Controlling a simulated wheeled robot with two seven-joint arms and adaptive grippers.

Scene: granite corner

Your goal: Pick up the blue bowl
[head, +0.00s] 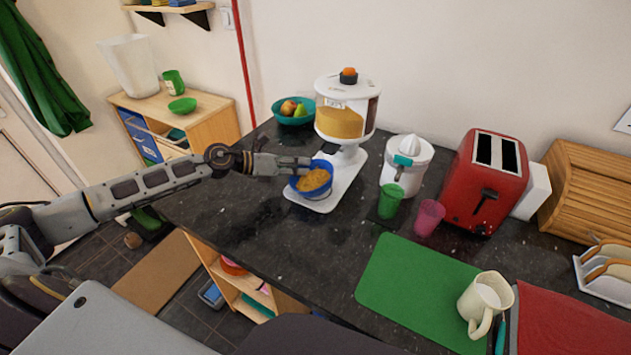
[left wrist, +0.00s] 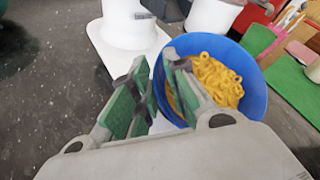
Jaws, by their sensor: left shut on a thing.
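The blue bowl (head: 322,190) holds yellow cereal-like rings and sits at the white base of the cereal dispenser (head: 345,115) in the head view. Whether the bowl touches the base is hard to tell. My right gripper is not in view.
A white juicer (head: 405,165), a green cup (head: 390,200), a pink cup (head: 429,217) and a red toaster (head: 485,180) stand to the right. A teal fruit bowl (head: 290,119) is behind. A green mat (head: 410,285) and a cream jug (head: 483,300) are at the front right.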

